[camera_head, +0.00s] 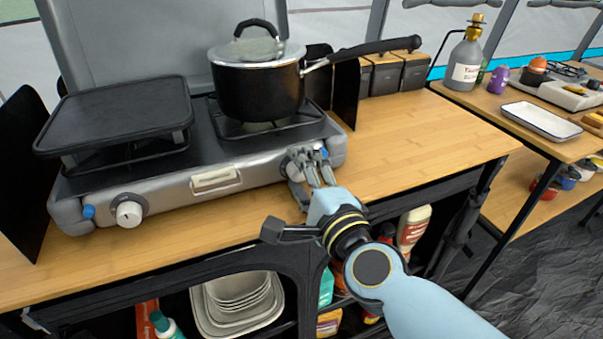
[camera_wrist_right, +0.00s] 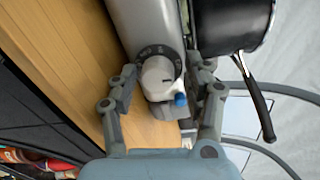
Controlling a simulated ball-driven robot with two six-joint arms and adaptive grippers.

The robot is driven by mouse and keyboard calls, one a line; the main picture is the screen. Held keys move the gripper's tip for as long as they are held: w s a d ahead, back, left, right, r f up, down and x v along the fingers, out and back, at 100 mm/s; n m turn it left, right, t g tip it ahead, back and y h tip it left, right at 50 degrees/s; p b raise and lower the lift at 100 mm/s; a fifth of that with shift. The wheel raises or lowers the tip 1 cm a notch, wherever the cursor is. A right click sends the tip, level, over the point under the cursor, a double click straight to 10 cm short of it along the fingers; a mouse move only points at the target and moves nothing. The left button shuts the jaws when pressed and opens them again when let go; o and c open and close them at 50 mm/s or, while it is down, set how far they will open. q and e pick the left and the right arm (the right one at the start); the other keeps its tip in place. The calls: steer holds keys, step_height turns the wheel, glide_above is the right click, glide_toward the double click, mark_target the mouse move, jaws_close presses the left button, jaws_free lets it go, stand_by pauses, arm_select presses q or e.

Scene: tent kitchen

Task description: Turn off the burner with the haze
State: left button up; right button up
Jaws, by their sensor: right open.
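The two-burner stove (camera_head: 215,181) stands on a wooden counter. A black pot (camera_head: 258,92) with a lid sits on its right burner (camera_head: 262,128), and a faint greyish haze (camera_head: 257,48) shows at the lid. A black griddle (camera_head: 118,112) covers the left burner. The left knob (camera_head: 129,214) is white and in plain view. The right knob (camera_wrist_right: 158,76) shows in the wrist view; my gripper mostly hides it in the head view. My right gripper (camera_head: 310,162) is open, with its fingers on either side of that knob; contact is unclear. My left gripper is out of view.
The pot's long handle (camera_head: 375,48) reaches right over the counter. Black canisters (camera_head: 385,73) stand behind. The counter (camera_head: 430,125) is clear to the right. A side table with a grey bottle (camera_head: 464,70) and white tray (camera_head: 541,119) is farther right.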

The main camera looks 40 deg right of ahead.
steer(key=v, duration=0.8)
steer(key=shift+a, duration=0.1)
stand_by(0.3)
